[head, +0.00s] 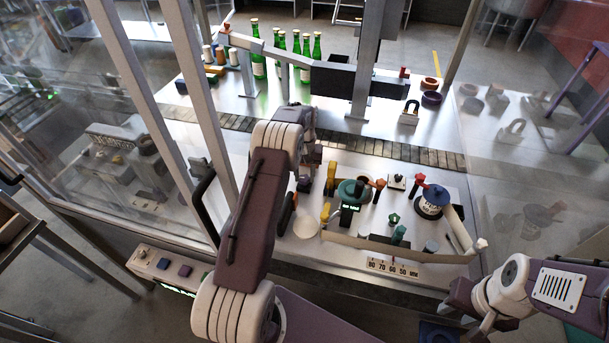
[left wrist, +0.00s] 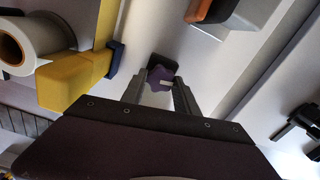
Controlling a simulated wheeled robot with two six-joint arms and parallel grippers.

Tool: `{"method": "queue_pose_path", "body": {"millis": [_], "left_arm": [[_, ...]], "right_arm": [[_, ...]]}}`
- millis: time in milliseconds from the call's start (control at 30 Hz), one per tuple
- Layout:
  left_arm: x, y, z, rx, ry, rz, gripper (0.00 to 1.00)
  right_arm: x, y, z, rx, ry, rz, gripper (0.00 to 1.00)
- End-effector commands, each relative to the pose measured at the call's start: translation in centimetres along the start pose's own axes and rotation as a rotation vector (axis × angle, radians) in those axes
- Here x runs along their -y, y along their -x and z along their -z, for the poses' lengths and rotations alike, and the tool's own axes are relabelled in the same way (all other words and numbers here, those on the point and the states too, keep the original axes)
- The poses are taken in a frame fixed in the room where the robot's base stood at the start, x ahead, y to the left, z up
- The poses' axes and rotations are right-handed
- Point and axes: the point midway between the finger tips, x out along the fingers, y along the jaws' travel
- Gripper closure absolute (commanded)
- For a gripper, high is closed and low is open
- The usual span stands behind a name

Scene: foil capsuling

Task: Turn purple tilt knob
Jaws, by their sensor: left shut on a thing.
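The purple tilt knob (left wrist: 160,78) is star-shaped with a pale mark and sits before a dark mount in the left wrist view. My left gripper (left wrist: 160,92) has its two grey fingers on either side of the knob, shut on it. In the head view my left gripper (head: 305,182) is partly hidden behind its own wrist, above the left part of the machine table, and the knob cannot be made out. My right gripper (head: 474,310) is low at the right, outside the table's front edge; its fingers are too unclear to judge.
A yellow block (left wrist: 78,80), a white roll (left wrist: 22,46) and an orange-ended part (left wrist: 205,8) lie close around the knob. Green bottles (head: 297,55) stand at the back. A clear guard panel (head: 130,150) and metal posts (head: 205,80) stand left of my left arm.

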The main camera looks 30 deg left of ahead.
Motion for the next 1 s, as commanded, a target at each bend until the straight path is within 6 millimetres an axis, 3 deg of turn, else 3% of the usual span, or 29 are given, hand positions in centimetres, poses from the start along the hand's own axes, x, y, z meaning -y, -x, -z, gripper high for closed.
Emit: {"method": "queue_pose_path", "body": {"millis": [33, 67, 133, 500, 800, 1000], "left_arm": [[0.0, 0.4, 0.3, -0.012, 0.000, -0.001, 1.00], [0.0, 0.4, 0.3, -0.012, 0.001, -0.001, 0.61], [0.0, 0.4, 0.3, -0.012, 0.001, -0.001, 0.42], [0.0, 0.7, 0.2, -0.007, 0.001, 0.000, 0.42], [0.0, 6.9, 0.2, -0.012, 0.001, -0.001, 0.42], [0.0, 9.2, 0.1, -0.008, 0.001, 0.000, 0.42]], "right_arm": [[0.0, 0.1, 0.0, 0.000, 0.000, 0.000, 0.62], [0.0, 0.1, 0.0, 0.000, 0.000, 0.000, 0.62], [0.0, 0.1, 0.0, 0.000, 0.000, 0.000, 0.62], [0.0, -0.3, 0.0, 0.000, 0.000, 0.000, 0.62], [0.0, -2.1, -0.2, 0.000, 0.000, 0.000, 0.62], [0.0, -2.1, -0.2, 0.000, 0.000, 0.000, 0.62]]}}
